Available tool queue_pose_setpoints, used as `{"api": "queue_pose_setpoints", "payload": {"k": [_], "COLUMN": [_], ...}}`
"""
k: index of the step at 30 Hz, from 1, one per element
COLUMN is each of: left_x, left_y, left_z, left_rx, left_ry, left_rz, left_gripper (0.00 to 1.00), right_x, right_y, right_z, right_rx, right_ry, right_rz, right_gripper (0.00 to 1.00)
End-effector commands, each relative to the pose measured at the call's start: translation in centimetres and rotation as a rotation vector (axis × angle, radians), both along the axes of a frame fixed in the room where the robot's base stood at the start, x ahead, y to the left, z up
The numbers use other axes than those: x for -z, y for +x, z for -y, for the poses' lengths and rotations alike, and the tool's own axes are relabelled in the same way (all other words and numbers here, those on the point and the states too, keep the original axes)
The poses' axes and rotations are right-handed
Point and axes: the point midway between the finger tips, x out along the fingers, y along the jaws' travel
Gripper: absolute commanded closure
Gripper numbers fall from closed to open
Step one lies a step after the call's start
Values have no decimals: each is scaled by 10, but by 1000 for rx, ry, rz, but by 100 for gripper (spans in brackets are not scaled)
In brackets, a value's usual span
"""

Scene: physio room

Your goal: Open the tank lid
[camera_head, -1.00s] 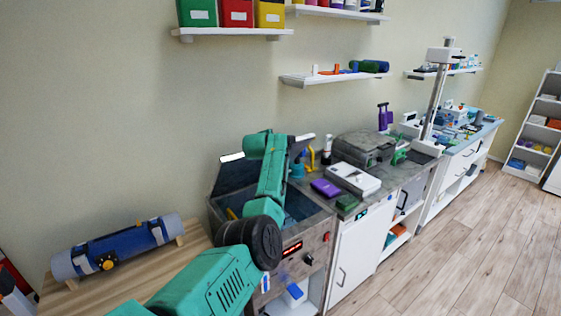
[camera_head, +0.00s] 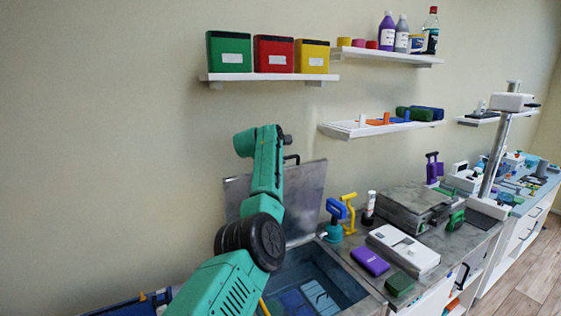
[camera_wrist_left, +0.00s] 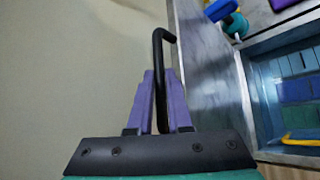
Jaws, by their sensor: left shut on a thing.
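The tank lid (camera_head: 308,194) is a grey metal panel, raised and standing steeply at the back of the tank (camera_head: 346,276). The tank's blue interior is exposed. My left gripper (camera_wrist_left: 160,88) has purple fingers shut on the lid's black bar handle (camera_wrist_left: 164,36). The handle also shows near the lid's top in the head view (camera_head: 292,158), but the fingertips there are hidden behind my arm. In the wrist view, the lid (camera_wrist_left: 208,70) is seen at a slant, with the open tank to its right. My right gripper is not in view.
A blue and teal item (camera_head: 334,222) and a yellow item (camera_head: 348,208) stand close right of the lid. A white device (camera_head: 402,250), purple box (camera_head: 370,262) and green box (camera_head: 400,284) lie on the counter. A shelf (camera_head: 270,77) with bins hangs above my arm.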

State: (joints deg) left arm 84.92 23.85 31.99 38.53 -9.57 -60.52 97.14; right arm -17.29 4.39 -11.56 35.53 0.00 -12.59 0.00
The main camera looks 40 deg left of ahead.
Motion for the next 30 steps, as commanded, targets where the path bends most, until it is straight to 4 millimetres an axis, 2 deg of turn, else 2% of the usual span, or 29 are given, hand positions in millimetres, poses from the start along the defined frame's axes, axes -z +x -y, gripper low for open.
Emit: {"api": "queue_pose_setpoints", "payload": {"k": [9, 10, 12, 23, 26, 30], "left_x": [3, 3, 3, 1, 0, -8], "left_y": [0, 0, 0, -2, -8, -31], "left_z": [0, 0, 0, 0, 3, 11], "left_rx": [1, 0, 0, -1, 0, -2], "left_ry": [-4, -4, -3, 0, 2, 2], "left_rz": [-7, -7, -6, -2, -1, 3], "left_gripper": [100, 75, 53, 53, 53, 53], "right_x": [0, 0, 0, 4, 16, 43], "right_y": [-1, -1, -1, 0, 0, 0], "right_z": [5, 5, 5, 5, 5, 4], "right_rx": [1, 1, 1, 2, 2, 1], "right_ry": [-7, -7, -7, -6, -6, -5], "right_rz": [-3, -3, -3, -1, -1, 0], "right_gripper": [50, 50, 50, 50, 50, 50]}}
